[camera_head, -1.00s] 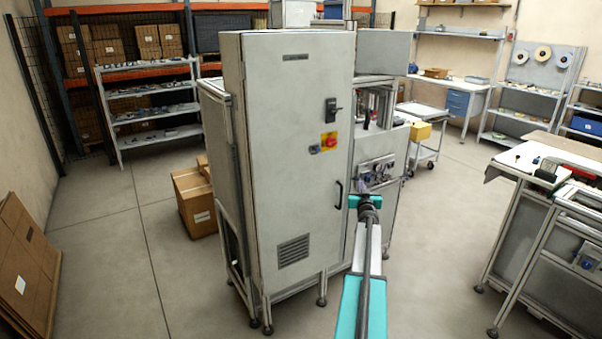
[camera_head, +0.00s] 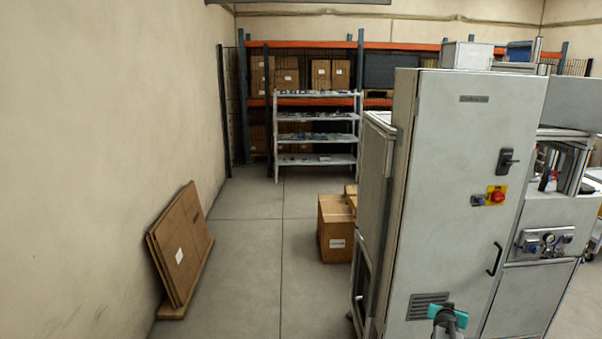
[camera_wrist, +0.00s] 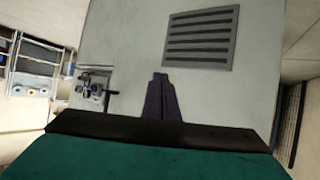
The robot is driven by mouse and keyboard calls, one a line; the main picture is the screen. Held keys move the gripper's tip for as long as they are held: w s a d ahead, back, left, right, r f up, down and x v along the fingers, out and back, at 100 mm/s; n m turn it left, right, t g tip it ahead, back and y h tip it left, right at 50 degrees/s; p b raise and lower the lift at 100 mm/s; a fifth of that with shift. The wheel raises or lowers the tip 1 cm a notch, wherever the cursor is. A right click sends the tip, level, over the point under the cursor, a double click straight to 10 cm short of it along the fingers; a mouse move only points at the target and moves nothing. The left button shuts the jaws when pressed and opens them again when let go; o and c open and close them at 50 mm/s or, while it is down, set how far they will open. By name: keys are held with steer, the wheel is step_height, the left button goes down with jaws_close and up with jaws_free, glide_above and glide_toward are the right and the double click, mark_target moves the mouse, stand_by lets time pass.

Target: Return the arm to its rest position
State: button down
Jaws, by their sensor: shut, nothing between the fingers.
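My gripper (camera_wrist: 161,95) shows in the wrist view as two dark fingers pressed together, with nothing between them. In the head view only the teal and black end of my arm (camera_head: 448,318) shows, low at the bottom edge in front of the grey cabinet (camera_head: 455,190). The fingertips cannot be made out there. In the wrist view the cabinet face with its slotted vent (camera_wrist: 201,38) fills most of the picture beyond the fingers. The gap between fingers and cabinet cannot be told.
The cabinet door carries a black handle (camera_head: 495,259) and a red-and-yellow switch (camera_head: 497,196). Cardboard boxes (camera_head: 336,229) stand left of the cabinet. Flat cardboard sheets (camera_head: 181,248) lean on the left wall. The floor (camera_head: 250,260) between them is clear.

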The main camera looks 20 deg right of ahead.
steer(key=s+a+f+n+g+y+b, duration=0.15)
steer(key=s+a+f, duration=0.25)
steer(key=a+f, duration=0.65)
steer(key=s+a+f+n+g+y+b, duration=0.1)
steer(key=s+a+f+g+y, duration=0.35)
steer(key=a, duration=1.05)
steer(key=s+a+f+n+b, duration=0.1)
steer(key=s+a+f+n, duration=0.1)
steer(key=a+f, duration=0.9)
steer(key=s+a+f+n+g+y+b, duration=0.1)
steer(key=s+a+g, duration=0.3)
steer(key=s+a, duration=0.9)
steer(key=s+a+f+n+g+y+b, duration=0.2)
steer(key=s+a+n+g, duration=0.2)
steer(key=s+a, duration=0.8)
steer(key=s, duration=0.2)
steer(key=shift+s+a+f, duration=0.3)
steer(key=shift+a+f, duration=0.05)
steer(key=shift+a, duration=0.05)
